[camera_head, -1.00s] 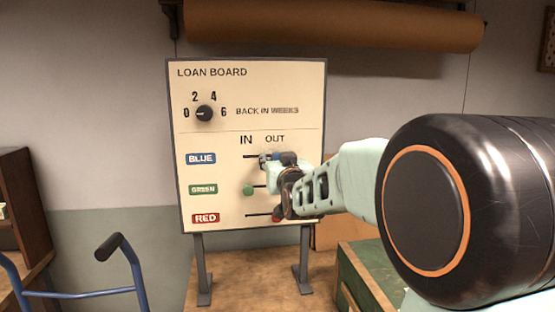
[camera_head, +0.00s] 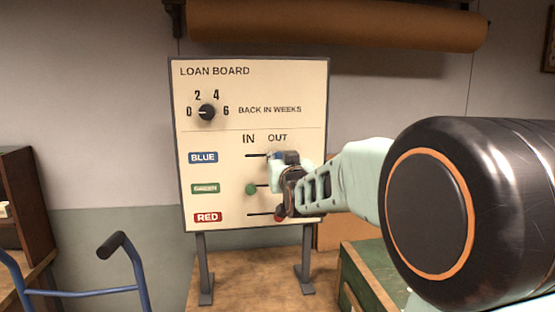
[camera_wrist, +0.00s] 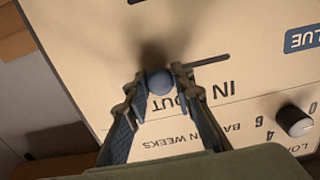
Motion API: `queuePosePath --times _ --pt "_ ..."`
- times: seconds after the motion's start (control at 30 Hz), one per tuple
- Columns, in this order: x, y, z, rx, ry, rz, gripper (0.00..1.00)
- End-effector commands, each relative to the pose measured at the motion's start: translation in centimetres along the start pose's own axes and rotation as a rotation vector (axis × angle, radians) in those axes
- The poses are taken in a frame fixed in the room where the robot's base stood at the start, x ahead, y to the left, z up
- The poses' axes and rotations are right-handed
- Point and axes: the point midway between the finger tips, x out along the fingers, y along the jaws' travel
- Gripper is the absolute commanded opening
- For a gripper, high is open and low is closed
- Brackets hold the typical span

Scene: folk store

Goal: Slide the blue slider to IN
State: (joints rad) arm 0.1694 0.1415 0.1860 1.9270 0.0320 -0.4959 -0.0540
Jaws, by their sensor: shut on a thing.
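The loan board (camera_head: 225,85) stands upright on two legs, with IN and OUT columns and BLUE, GREEN and RED rows. In the wrist view the blue slider knob (camera_wrist: 160,83) sits between the fingertips of my gripper (camera_wrist: 158,80), which is shut on it. The knob is at the OUT end, and its bare slot (camera_wrist: 210,60) runs toward the BLUE label (camera_wrist: 305,39). In the head view my gripper (camera_head: 282,160) hides most of this knob. The green slider knob (camera_head: 251,189) is at the IN side. The red slider knob (camera_head: 280,213) is near OUT, partly behind my gripper.
A dial (camera_head: 207,112) at the board's upper left points toward 0. A green crate (camera_head: 375,280) stands at lower right, a blue-framed handle (camera_head: 110,246) at lower left, and a brown paper roll (camera_head: 330,25) hangs above.

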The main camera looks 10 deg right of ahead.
Motion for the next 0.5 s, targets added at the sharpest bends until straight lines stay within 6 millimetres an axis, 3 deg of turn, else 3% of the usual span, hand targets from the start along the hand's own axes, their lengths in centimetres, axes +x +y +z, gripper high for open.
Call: queuePosePath --times 0.5 --pt "0.0 -3.0 0.1 0.001 0.001 -0.002 0.13"
